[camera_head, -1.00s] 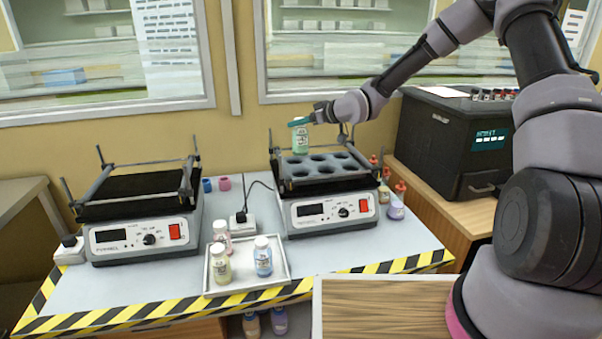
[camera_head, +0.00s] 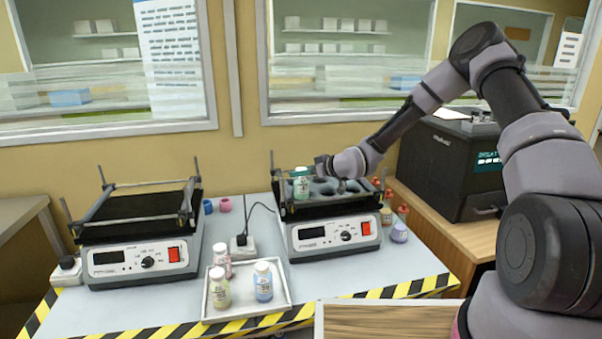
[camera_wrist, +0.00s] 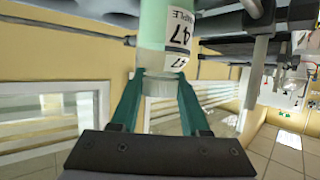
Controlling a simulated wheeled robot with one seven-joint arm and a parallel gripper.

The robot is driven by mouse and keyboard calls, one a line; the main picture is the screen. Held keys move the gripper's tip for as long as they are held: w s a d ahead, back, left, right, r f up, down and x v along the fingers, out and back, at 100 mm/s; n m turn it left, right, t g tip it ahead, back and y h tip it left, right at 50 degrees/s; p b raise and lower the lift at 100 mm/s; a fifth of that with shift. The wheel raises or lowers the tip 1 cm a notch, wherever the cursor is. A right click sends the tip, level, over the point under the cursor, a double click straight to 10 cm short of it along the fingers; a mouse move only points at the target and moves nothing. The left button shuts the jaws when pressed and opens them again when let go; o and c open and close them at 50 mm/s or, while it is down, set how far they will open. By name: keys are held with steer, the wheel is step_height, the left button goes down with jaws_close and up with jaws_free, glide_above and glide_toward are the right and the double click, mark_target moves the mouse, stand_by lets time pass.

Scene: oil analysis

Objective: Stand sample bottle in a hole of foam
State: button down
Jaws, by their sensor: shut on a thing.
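The sample bottle (camera_head: 301,184) has a green body and a white label, and stands upright in my gripper. The wrist view shows its green side and a label with 47 (camera_wrist: 178,38). My gripper (camera_wrist: 160,82) is shut on the bottle's cap end, with teal fingers on both sides. The dark grey foam (camera_head: 335,202) with several round holes lies on the right shaker. The bottle is at the foam's left part, its lower end at about foam level. I cannot tell whether its base is inside a hole.
Rods and clamps frame the right shaker (camera_head: 335,236). A white tray (camera_head: 285,306) with three bottles stands in front. Another shaker (camera_head: 145,258) is at the left. Small red-capped bottles (camera_head: 403,213) stand right of the foam. A black box (camera_head: 450,165) is beyond them.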

steer(key=shift+c, duration=2)
jaws_free()
steer(key=shift+f, duration=0.1)
